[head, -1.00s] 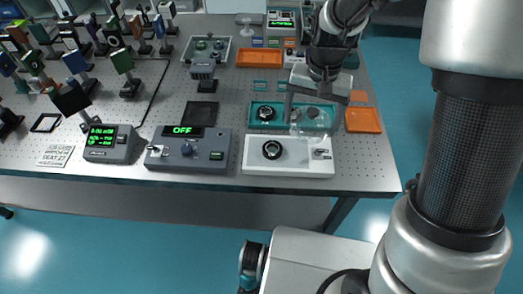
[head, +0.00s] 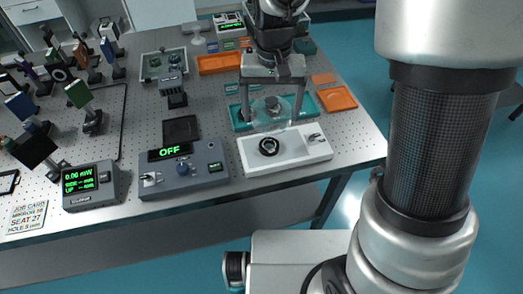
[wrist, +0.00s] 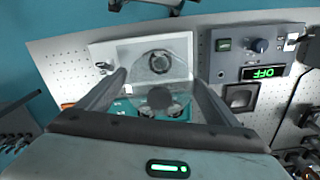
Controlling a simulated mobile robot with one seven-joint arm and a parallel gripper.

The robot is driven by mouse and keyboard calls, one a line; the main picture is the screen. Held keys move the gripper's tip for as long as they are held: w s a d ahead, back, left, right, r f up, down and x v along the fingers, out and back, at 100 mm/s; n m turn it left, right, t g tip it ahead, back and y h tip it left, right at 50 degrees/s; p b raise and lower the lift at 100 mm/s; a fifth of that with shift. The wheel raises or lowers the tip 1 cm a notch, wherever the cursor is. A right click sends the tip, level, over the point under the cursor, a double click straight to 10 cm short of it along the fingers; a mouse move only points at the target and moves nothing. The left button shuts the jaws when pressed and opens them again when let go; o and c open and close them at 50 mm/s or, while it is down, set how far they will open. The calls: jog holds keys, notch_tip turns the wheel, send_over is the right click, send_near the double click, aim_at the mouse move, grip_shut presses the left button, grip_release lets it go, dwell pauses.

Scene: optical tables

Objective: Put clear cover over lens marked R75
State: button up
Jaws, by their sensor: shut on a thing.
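My gripper (head: 271,117) is shut on a clear cover (head: 267,123), a see-through round piece with a finger on either side. The cover is over the teal tray (head: 308,105) and near the back edge of the white tray (head: 310,150) in the head view. A dark ringed lens (head: 269,146) sits in the white tray, uncovered. The wrist view shows the cover (wrist: 150,88) between the fingers, with the white-tray lens (wrist: 160,62) seen beyond it. A round dark thing in the teal tray shows through the cover. I cannot read any R75 marking.
A grey control box reading OFF (head: 185,168) stands left of the white tray. Orange trays (head: 337,99) lie to the right and behind. A small meter (head: 90,186) and several post-mounted optics fill the left. The table's front edge is close to the white tray.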

aim_at(269, 146)
notch_tip(269, 146, down, 10)
jog(key=shift+a+b, duration=0.1)
jog(key=shift+b, duration=0.3)
jog(key=shift+f+b, duration=0.45)
jog(key=shift+f, duration=0.1)
jog(key=shift+f, duration=0.1)
jog(key=o, duration=1)
